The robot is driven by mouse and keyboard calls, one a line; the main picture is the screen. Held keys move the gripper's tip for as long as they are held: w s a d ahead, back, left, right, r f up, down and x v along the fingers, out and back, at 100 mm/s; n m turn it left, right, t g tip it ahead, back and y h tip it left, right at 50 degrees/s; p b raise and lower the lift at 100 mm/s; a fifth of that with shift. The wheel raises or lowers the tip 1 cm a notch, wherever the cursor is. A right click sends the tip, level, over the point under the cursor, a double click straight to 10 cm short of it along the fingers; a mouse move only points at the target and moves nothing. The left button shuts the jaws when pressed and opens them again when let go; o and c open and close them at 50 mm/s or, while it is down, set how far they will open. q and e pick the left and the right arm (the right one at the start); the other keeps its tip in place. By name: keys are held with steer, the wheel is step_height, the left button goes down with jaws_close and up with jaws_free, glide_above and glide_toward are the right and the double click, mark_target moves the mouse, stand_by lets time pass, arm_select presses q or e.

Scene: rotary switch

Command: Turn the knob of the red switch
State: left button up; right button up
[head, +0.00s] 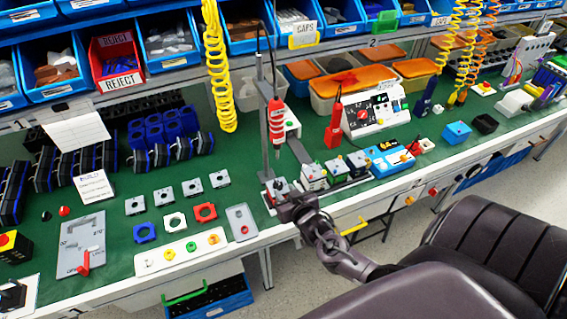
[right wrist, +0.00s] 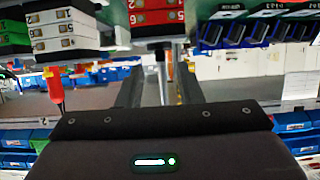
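The red switch is a red block with numbered terminals (right wrist: 157,16), at the top centre of the right wrist view. In the head view a small red part of it (head: 279,186) shows at the bench's front edge, mostly hidden by my gripper. A grey shaft (right wrist: 163,78) runs below the block in the wrist view. My right gripper (head: 285,203) is in front of the switch. In the wrist view its two dark fingers (right wrist: 161,90) stand apart on either side of the shaft; contact is unclear. My left gripper is not in view.
White switches (head: 314,178) stand close to the right of my gripper. A red screwdriver (head: 276,125) hangs above from a metal post (head: 264,120). A grey plate with a red handle (head: 82,250) and loose switch parts lie left on the green bench. The floor in front is open.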

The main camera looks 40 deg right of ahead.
steer(key=v, duration=0.5)
steer(key=shift+s+b, duration=0.15)
steer(key=shift+b, duration=0.25)
